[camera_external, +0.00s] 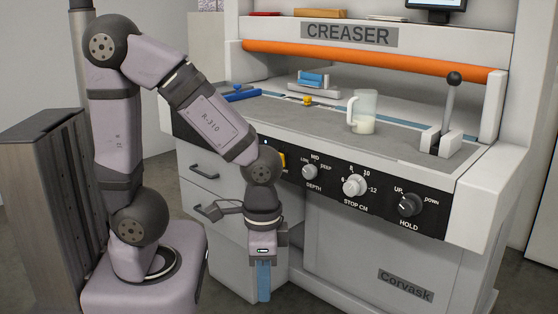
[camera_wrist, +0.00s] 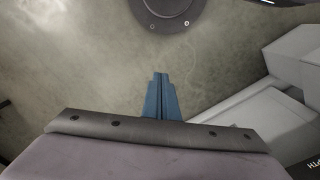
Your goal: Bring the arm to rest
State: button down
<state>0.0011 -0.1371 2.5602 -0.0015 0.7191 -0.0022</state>
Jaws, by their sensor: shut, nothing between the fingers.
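My gripper (camera_external: 264,282) hangs pointing down in front of the creaser's drawers in the external view. Its blue fingers are together with nothing between them. In the wrist view the shut blue fingers (camera_wrist: 160,98) point over bare grey floor. My arm is bent, with the upper link raised and the forearm sloping down to the right. The gripper is apart from the creaser (camera_external: 349,34) and below the level of its control panel.
The creaser's panel has depth (camera_external: 310,171), stop (camera_external: 354,186) and hold (camera_external: 409,204) knobs. A lever (camera_external: 450,105) stands at the bed's right. A clear jug (camera_external: 363,112) with pale liquid stands on the bed. The floor (camera_wrist: 85,65) below is clear.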

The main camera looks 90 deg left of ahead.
notch_tip(320, 180, up, 18)
jog(key=p, duration=1.6)
jog(key=shift+r, duration=0.25)
notch_tip(320, 180, down, 19)
jog(key=b, duration=1.8)
jog(key=shift+b, duration=0.35)
